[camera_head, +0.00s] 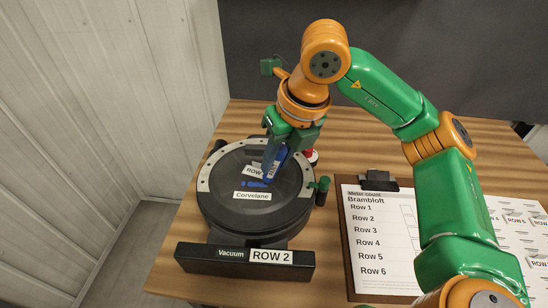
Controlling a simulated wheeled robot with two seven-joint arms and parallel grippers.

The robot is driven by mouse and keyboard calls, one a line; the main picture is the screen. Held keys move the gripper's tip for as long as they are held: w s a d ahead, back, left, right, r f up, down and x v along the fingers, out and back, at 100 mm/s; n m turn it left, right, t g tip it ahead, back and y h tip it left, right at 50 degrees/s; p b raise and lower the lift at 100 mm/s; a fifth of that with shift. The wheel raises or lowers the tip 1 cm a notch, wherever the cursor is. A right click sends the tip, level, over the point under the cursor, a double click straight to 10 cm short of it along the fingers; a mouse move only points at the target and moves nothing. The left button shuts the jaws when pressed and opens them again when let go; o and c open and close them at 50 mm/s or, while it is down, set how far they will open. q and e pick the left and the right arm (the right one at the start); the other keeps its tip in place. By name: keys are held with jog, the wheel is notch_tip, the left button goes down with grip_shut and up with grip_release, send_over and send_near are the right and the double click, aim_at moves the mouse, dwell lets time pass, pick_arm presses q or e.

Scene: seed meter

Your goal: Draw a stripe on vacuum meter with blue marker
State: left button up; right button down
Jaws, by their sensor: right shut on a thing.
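The vacuum meter (217,193) is a round dark disc housing with a light rim ring and a "Corvelane" label. It stands on the wooden table, behind a black block (196,259) marked "Vacuum" and "ROW 2". My right gripper (278,160) points down over the meter's face, shut on the blue marker (272,168). The marker's lower end is at or just above the face; contact is hard to tell. A short blue mark (255,184) shows on the face above the "Corvelane" label. A "ROW" label beside the marker is partly covered. My left gripper is not in view.
A clipboard (348,275) with a "Meter count" sheet listing several rows lies right of the meter. Several row labels (513,218) lie at the far right. A small red-topped item (311,155) and a green-knobbed part (322,190) sit at the meter's right side.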

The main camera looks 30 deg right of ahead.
jog(key=shift+r, duration=0.1)
notch_tip(320, 180, up, 6)
jog(key=p, duration=0.5)
dwell(0.4)
